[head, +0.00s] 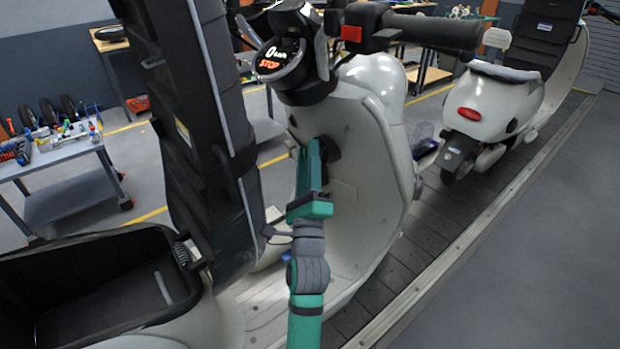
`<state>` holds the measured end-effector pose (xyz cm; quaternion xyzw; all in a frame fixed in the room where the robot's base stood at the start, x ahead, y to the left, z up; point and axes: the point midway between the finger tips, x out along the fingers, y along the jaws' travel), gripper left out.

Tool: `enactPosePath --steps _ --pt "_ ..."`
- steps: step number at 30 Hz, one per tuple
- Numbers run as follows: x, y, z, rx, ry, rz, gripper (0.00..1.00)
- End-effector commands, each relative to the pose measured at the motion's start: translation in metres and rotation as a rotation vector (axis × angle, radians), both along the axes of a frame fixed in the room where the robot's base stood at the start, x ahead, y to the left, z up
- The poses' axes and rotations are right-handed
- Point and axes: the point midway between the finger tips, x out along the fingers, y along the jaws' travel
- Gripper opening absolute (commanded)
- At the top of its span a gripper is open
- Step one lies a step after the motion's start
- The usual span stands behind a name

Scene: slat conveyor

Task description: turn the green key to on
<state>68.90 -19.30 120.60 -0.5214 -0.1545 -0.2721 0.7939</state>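A white scooter (360,130) stands in front of me, its inner leg shield facing me. A dark round lock area (333,150) sits on that shield below the handlebar. My gripper (317,152) reaches up to it, with its teal fingers at or right beside the dark part. I cannot tell whether they touch it. No separate green key can be made out; the fingers cover that spot. Whether the fingers are open or shut cannot be seen. The round dash display (280,58) shows a 0 and the word STOP in red.
The handlebar grip (430,30) with a red switch juts out above my gripper. The scooter's tall black raised seat (195,110) stands close on the left, over an open storage well (165,290). Another white scooter (490,100) stands behind on the slat conveyor (435,225).

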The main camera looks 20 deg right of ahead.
Motion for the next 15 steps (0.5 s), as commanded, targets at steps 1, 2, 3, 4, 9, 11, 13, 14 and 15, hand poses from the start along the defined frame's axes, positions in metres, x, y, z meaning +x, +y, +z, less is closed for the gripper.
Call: enactPosePath --steps 1,2,3,4,9,11,13,14,15 --pt "-0.004 0.007 -0.004 -0.002 0.001 0.008 0.31" --pt "-0.008 0.008 -0.006 -0.003 0.0 0.007 0.31" --pt "-0.014 0.009 -0.009 -0.003 0.0 0.007 0.31" --pt "-0.018 0.01 -0.011 -0.002 -0.001 0.008 0.31" --pt "-0.04 0.015 -0.023 -0.002 -0.006 0.004 0.31" --pt "-0.045 0.016 -0.026 0.0 -0.007 0.001 0.31" --pt "-0.052 0.016 -0.029 -0.001 -0.01 0.0 0.31" --pt "-0.055 0.017 -0.03 -0.001 -0.01 0.0 0.31" --pt "-0.058 0.018 -0.032 -0.001 -0.011 -0.001 0.31"
